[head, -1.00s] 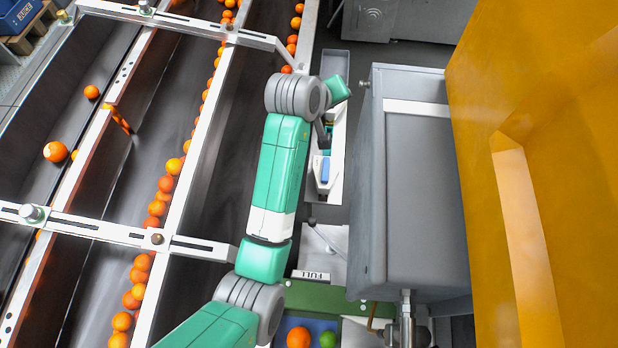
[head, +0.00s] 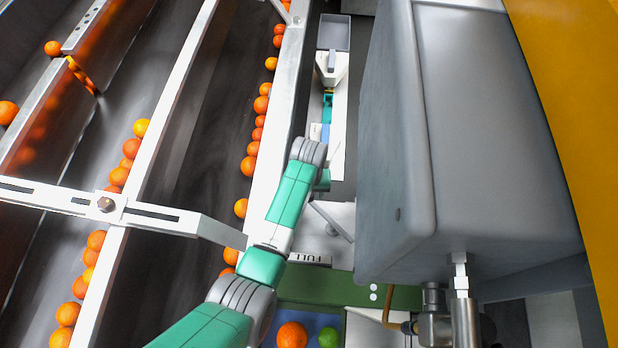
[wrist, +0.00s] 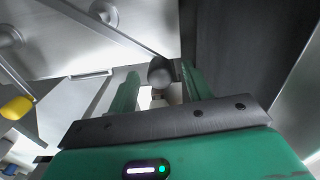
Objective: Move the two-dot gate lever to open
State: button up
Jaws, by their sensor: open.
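In the wrist view my gripper (wrist: 157,72) is open, with its two green fingers apart. A thin rod (wrist: 108,28) runs from the knob to the upper left. I cannot tell whether the fingers touch the knob. In the head view a slim grey lever (head: 332,221) lies over a pale plate, just below my wrist. Two white dots (head: 373,292) mark the green panel lower down. No dots show in the wrist view, so which lever this is stays unclear there.
A large grey housing (head: 490,140) stands close on the right of my arm. Conveyor lanes with oranges (head: 128,160) run on the left. A "FULL" label (head: 310,258) lies below the lever. A yellow knob (wrist: 16,107) shows left in the wrist view.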

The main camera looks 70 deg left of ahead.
notch_tip(320, 180, down, 2)
jog(key=shift+f+b, duration=0.15)
jog(key=shift+b, duration=0.2)
grip_shut()
